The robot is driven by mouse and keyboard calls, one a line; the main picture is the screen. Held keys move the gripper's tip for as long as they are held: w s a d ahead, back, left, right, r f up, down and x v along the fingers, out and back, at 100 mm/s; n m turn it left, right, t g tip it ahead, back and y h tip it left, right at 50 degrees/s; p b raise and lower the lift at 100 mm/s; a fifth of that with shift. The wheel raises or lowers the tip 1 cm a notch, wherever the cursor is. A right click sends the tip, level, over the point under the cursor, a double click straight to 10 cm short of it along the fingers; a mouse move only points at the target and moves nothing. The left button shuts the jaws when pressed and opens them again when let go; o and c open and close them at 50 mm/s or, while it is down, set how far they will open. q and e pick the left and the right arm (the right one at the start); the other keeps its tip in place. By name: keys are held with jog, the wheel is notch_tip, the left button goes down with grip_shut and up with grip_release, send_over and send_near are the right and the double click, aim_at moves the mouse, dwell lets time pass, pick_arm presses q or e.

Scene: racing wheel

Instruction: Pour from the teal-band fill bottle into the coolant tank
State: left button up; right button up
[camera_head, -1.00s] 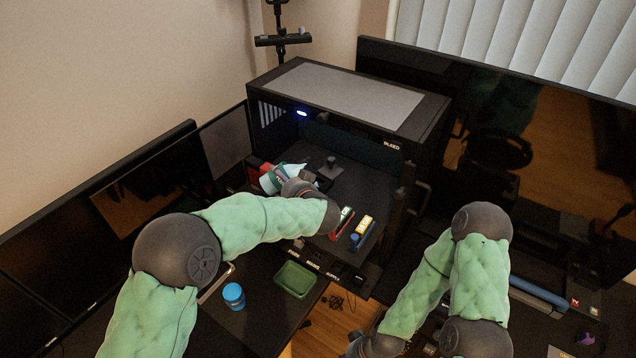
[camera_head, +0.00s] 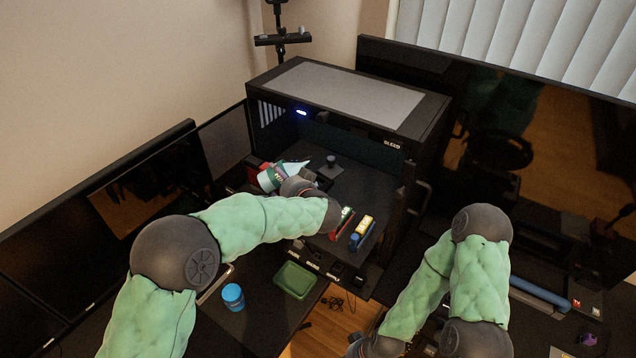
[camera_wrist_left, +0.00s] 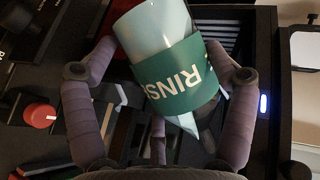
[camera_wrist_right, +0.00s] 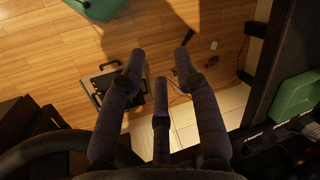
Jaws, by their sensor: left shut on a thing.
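The fill bottle (camera_head: 270,179), pale with a teal band, is tilted well over inside the open black case, its pale tapered tip to the right. In the left wrist view the band (camera_wrist_left: 176,76) reads "RINS". My left gripper (camera_wrist_left: 165,75) is shut on the bottle, with fingers on both sides; in the head view my forearm partly hides it. I cannot clearly make out the coolant tank; a dark fitting with a round knob (camera_head: 331,161) stands just right of the tip. My right gripper (camera_wrist_right: 160,70) is open and empty, low over the floor.
The case (camera_head: 345,95) has a roof over the bottle and a post at its right. Red and blue-yellow items (camera_head: 361,232) lie on its floor. A green tray (camera_head: 295,280) and blue cup (camera_head: 233,296) stand in front. A red knob (camera_wrist_left: 40,115) is near the left gripper.

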pick_arm(q)
jog(key=shift+s+a+m+y+b, duration=0.1)
jog(key=shift+a+m+y+b, duration=0.3)
jog(key=shift+b, duration=0.7)
dwell(0.5)
jog(key=shift+d+r+p, duration=0.15)
jog(key=shift+p, duration=0.15)
jog(key=shift+m+y+p, duration=0.3)
jog(key=shift+m+p, duration=0.2)
jog(key=shift+p, duration=0.75)
jog(key=shift+p, duration=0.3)
jog(key=shift+p, duration=0.4)
jog(key=shift+m+y+p, duration=0.4)
jog(key=shift+m+p, duration=0.3)
jog(key=shift+p, duration=0.85)
dwell(0.8)
